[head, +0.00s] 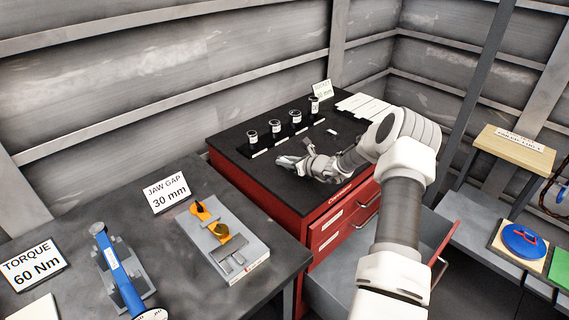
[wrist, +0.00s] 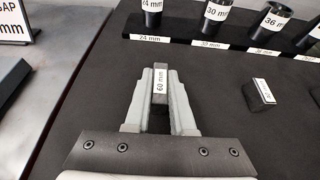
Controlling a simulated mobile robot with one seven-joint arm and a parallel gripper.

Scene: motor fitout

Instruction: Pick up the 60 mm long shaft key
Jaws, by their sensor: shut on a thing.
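The shaft key (wrist: 160,82) is a small dark bar with a white label reading 60 mm. In the wrist view it sits between the two grey fingers of my gripper (wrist: 160,80), which are shut on it. The cabinet top shows dark around the fingers, and I cannot tell whether the key is clear of it. In the head view my gripper (head: 281,160) is over the left front part of the red cabinet's black top (head: 240,160). The key cannot be made out there.
A second small labelled block (wrist: 262,95) lies right of my gripper. Several black labelled sockets (head: 274,125) stand in a row on a strip behind. White cards (head: 365,106) lie at the back right. A grey bench (head: 120,215) with a vise (head: 222,245) stands left, and a lower drawer is open.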

